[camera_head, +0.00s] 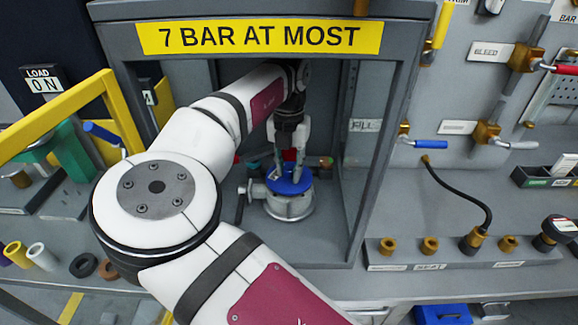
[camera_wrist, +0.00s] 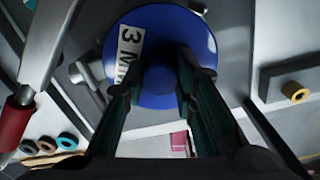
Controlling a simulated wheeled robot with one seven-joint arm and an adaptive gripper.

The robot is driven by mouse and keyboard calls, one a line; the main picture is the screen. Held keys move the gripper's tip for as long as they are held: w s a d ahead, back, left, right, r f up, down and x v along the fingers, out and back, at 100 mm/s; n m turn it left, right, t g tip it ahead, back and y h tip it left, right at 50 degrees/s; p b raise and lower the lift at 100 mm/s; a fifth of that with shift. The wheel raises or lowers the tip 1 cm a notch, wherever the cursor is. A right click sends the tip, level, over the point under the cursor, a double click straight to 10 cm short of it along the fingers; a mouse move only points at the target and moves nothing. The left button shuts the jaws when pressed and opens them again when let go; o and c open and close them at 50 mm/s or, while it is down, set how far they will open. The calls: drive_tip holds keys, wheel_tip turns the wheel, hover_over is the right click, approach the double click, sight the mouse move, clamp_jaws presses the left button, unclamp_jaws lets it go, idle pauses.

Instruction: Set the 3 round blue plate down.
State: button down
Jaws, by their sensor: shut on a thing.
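The round blue plate (camera_head: 290,180) is inside the grey cabinet, at the top of a round silver metal body (camera_head: 288,205). In the wrist view the plate (camera_wrist: 195,35) is a blue disc with a white label reading "3 M" and a knob (camera_wrist: 160,80) in its middle. My gripper (camera_head: 289,160) reaches into the cabinet from above, and its two fingers (camera_wrist: 158,85) are closed around the knob. I cannot tell whether the plate touches the metal body or hangs just above it.
The cabinet frame with a yellow "7 BAR AT MOST" sign (camera_head: 260,37) surrounds my arm closely. A "FILL" label (camera_head: 365,125) is on its right inner wall. A yellow rail (camera_head: 60,115) stands left. Valves with a blue handle (camera_head: 431,144) and a hose (camera_head: 465,190) are right.

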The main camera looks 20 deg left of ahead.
sight(289, 168)
drive_tip(key=shift+f, duration=0.9)
drive_tip(key=c, duration=1.2)
unclamp_jaws()
drive_tip(key=shift+f, duration=0.1)
wheel_tip(289, 168, up, 8)
drive_tip(key=shift+f, duration=0.2)
